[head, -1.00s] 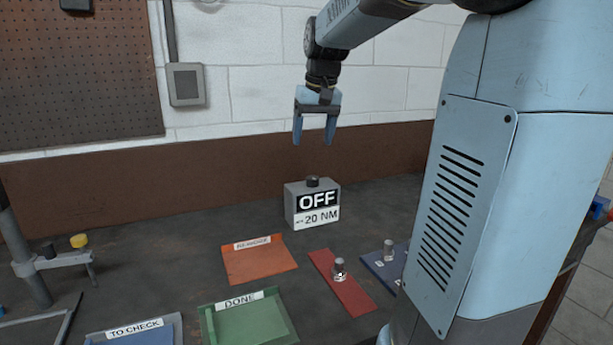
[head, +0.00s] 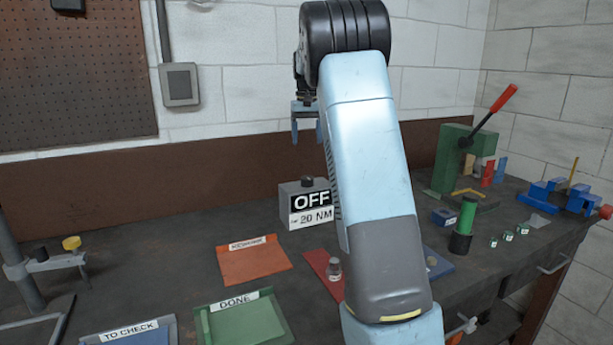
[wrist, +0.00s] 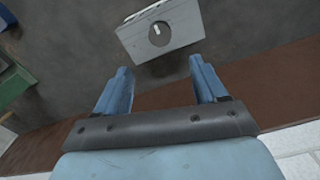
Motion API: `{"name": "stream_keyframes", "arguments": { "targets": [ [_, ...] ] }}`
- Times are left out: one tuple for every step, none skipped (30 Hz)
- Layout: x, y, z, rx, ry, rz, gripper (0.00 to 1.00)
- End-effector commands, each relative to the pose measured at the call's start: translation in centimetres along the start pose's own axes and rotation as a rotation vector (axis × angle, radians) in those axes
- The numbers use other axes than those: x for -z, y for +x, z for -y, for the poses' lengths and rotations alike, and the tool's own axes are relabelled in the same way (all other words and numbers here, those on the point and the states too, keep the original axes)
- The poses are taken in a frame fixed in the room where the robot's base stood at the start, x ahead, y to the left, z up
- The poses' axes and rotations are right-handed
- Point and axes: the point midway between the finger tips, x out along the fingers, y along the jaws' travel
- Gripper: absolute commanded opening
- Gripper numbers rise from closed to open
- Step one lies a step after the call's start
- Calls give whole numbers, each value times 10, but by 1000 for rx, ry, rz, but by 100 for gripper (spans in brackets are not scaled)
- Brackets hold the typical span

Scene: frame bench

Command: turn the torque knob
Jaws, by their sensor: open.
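The torque knob (head: 307,181) is a small dark knob on top of a grey box (head: 295,206) labelled "OFF" and "20 NM" on the bench. In the wrist view the knob (wrist: 160,33) is a dark disc with a white mark on the box's top face. My gripper (head: 306,138) is above the box, apart from it, partly hidden behind my arm in the head view. In the wrist view the two blue fingers (wrist: 162,70) are spread with nothing between them, and the knob lies beyond their tips. My arm hides the box's right edge.
Trays for "TO CHECK" (head: 130,336), "DONE" (head: 243,322) and an orange tray (head: 253,262) lie in front. A red mat (head: 318,263) with a metal part is near my arm. A green press (head: 455,165) with a red-handled lever stands at right.

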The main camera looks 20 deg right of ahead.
Motion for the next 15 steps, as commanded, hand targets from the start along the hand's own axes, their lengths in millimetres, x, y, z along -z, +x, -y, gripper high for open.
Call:
{"name": "stream_keyframes", "arguments": {
  "targets": [
    [0,5,0,0,0,2,71],
    [0,8,0,0,0,3,71],
    [-1,14,1,0,-1,4,71],
    [-1,18,1,0,-1,3,71],
    [-1,23,1,0,-1,4,71],
    [-1,30,1,0,-1,5,71],
    [-1,35,1,0,-1,4,71],
    [-1,41,1,0,-1,4,71],
    [-1,48,1,0,-1,4,71],
    [-1,53,1,0,-1,4,71],
    [-1,58,1,0,-1,4,71],
    [-1,65,1,0,0,4,71],
    [-1,70,1,0,0,4,71],
    [-1,76,1,0,-1,3,71],
    [-1,83,0,0,0,3,71]
  ]
}}
